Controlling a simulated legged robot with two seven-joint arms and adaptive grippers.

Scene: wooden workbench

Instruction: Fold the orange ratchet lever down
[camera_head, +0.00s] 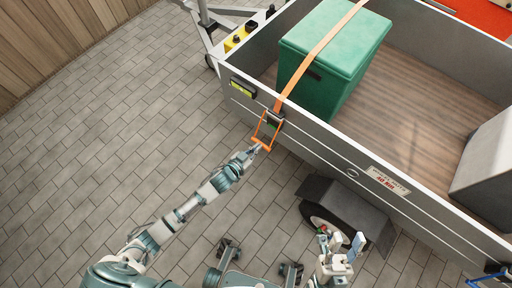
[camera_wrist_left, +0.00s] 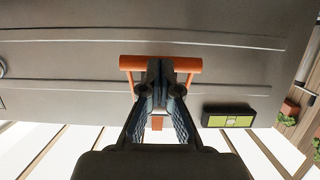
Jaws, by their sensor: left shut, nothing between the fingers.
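The orange ratchet lever (camera_head: 262,142) is a U-shaped frame on the outer side wall of the trailer, sticking out from the ratchet (camera_head: 274,118). An orange strap (camera_head: 312,58) runs up from the ratchet over the green box (camera_head: 325,65). My left gripper (camera_head: 257,148) is shut and empty, its fingertips at the lever's outer crossbar. In the left wrist view, the orange crossbar (camera_wrist_left: 132,63) spans behind the closed fingertips (camera_wrist_left: 160,68), which hide its middle; I cannot tell if they touch. My right gripper (camera_head: 341,258) is low beside the trailer wheel, away from the lever.
The grey trailer wall (camera_head: 330,152) runs diagonally, with a yellow-green marker light (camera_head: 243,87) near the ratchet. A wheel with a dark fender (camera_head: 345,205) juts out below. A grey box (camera_head: 490,165) stands in the trailer. The paved floor left of the trailer is clear.

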